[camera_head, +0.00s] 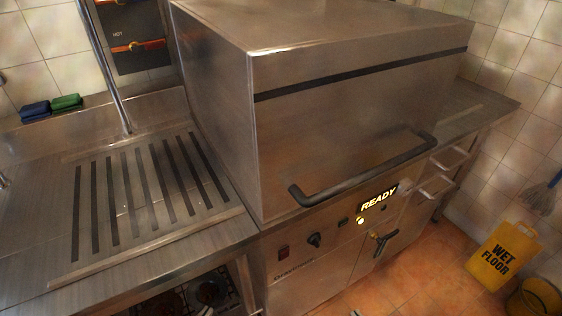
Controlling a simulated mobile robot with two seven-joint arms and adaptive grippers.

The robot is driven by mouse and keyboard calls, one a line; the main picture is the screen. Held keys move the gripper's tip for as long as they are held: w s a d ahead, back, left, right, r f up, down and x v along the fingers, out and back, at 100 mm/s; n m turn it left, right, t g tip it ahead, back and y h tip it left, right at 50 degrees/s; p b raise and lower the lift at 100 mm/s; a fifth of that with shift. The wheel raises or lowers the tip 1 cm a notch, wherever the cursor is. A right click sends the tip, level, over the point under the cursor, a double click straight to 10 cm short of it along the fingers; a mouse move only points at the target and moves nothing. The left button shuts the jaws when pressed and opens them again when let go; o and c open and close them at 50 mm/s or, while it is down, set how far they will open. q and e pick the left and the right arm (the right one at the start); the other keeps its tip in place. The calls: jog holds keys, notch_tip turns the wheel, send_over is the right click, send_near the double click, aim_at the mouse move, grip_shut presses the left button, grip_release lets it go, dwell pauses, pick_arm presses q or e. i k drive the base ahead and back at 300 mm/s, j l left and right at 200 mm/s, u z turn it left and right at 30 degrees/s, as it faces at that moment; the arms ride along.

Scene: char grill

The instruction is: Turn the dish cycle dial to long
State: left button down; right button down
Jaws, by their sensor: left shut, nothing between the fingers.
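The dish machine is a large steel box (340,140) with a long dark bar handle (365,172) across its hood, which is down. On its front panel, a small black dial (315,239) sits right of a red switch (283,252). The dial's markings are too small to read. A lit READY display (379,199) is farther right. Only a small tip of my left gripper (355,313) shows at the bottom edge, below and apart from the dial. It is shut and empty. My right gripper is out of view.
A slotted steel drain counter (240,222) stands left of the machine. The bar handle juts out above the panel. A black and brass valve (380,241) sticks out below the display. A yellow wet floor sign (500,256) stands at right on the tiled floor.

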aim_at(315, 239)
jog(key=i+l+u, duration=0.1)
jog(key=l+u, duration=0.2)
jog(key=l, duration=0.4)
jog(key=k+l+u, duration=0.2)
jog(key=l, duration=0.35)
jog(key=i+l, duration=0.05)
